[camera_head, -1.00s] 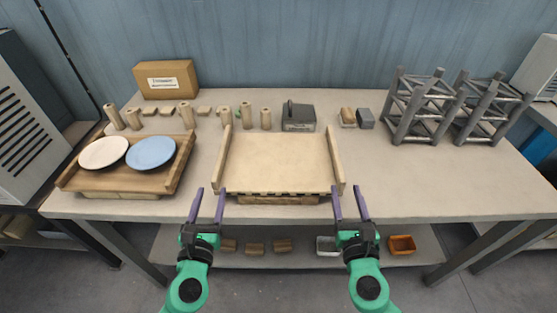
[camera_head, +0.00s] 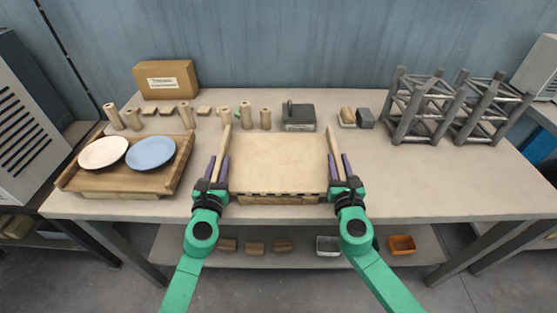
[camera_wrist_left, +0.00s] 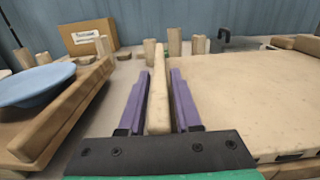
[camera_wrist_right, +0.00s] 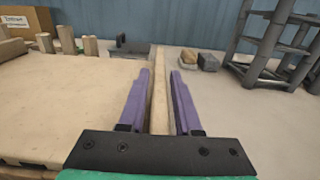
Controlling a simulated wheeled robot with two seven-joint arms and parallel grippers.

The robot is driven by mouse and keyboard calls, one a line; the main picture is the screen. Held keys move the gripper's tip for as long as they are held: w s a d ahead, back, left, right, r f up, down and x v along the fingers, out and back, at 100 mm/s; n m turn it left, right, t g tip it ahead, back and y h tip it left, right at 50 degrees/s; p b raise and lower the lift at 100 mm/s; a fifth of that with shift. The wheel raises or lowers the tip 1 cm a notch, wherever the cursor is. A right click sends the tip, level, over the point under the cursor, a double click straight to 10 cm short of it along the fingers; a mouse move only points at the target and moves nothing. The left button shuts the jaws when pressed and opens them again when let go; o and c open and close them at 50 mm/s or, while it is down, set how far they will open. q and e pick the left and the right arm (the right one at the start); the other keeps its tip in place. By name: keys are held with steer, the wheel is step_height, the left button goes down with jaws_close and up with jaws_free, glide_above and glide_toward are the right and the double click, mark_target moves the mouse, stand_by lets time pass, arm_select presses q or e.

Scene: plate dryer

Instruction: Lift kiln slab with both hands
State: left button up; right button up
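The kiln slab (camera_head: 278,162) is a flat beige board in the middle of the table, with a raised wooden rail along its left side (camera_wrist_left: 158,95) and another along its right side (camera_wrist_right: 160,95). My left gripper (camera_head: 218,160) is open, its purple fingers on either side of the left rail with gaps beside it in the left wrist view. My right gripper (camera_head: 338,160) is open, its fingers on either side of the right rail, with gaps in the right wrist view. The slab rests low on the table; what supports it underneath is mostly hidden.
A wooden tray (camera_head: 120,182) with a white plate (camera_head: 103,153) and a blue plate (camera_head: 151,153) stands at left. Several wooden posts, a cardboard box (camera_head: 166,79) and a dark grey block (camera_head: 299,117) stand behind. Grey racks (camera_head: 425,105) stand at right. The table's right front is clear.

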arm_select(q)
jaws_close()
arm_select(e)
jaws_close()
stand_by(0.9)
